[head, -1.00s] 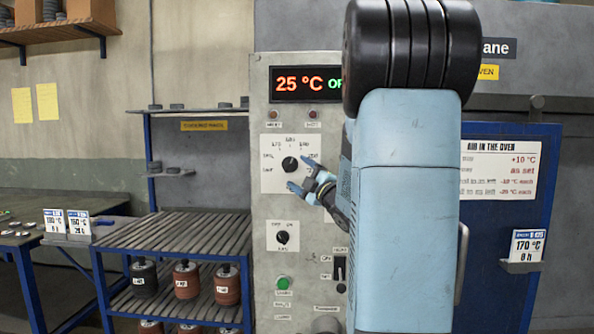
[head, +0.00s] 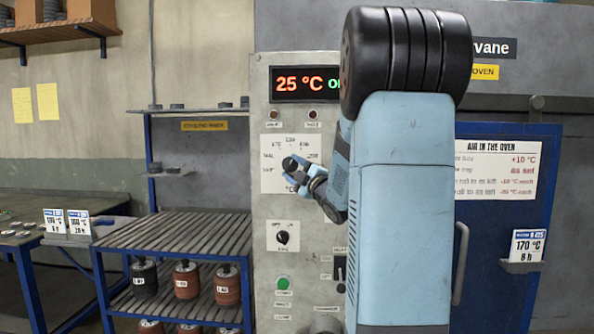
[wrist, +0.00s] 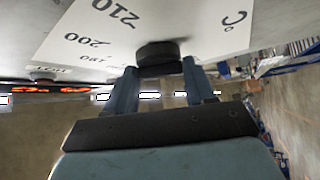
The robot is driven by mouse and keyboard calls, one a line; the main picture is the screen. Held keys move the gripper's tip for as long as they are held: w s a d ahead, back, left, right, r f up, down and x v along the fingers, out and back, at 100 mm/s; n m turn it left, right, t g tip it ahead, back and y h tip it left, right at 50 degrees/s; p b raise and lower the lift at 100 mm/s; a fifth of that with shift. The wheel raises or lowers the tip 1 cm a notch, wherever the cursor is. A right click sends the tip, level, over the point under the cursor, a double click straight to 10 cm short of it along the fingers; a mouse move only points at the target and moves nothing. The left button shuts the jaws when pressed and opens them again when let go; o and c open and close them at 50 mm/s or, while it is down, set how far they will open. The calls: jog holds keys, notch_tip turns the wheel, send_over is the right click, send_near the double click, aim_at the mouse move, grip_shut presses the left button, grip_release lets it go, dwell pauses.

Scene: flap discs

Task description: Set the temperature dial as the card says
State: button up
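The temperature dial is a black knob on a white scale plate (head: 271,148) of the grey control panel; the knob (wrist: 158,52) shows clearly in the wrist view. My gripper (head: 293,174) is at the dial in the head view and partly covers it. In the wrist view my gripper (wrist: 160,68) has its two fingers apart, one on each side of the knob, with small gaps seeming to show. The knob's pointer cannot be read. A card (head: 527,246) in a holder on the blue door reads 170 °C, 8 h.
A display (head: 305,84) above the dial reads 25 °C, its right part hidden by my arm. A second dial (head: 282,238) and a green button (head: 283,284) are below. Two more cards (head: 67,223) stand on the left table. A slatted rack (head: 180,235) stands left of the panel.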

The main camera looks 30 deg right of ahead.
jog(key=c, duration=0.4)
jog(key=shift+a+f+m+t+h, duration=0.1)
jog(key=shift+f+m+t+h, duration=0.15)
jog(key=shift+m+t+h, duration=0.55)
jog(key=shift+y, duration=0.3)
jog(key=o, duration=1)
jog(key=v, duration=1.3)
jog(key=shift+s, duration=0.4)
jog(key=shift+w+m, duration=0.1)
jog(key=shift+m, duration=0.2)
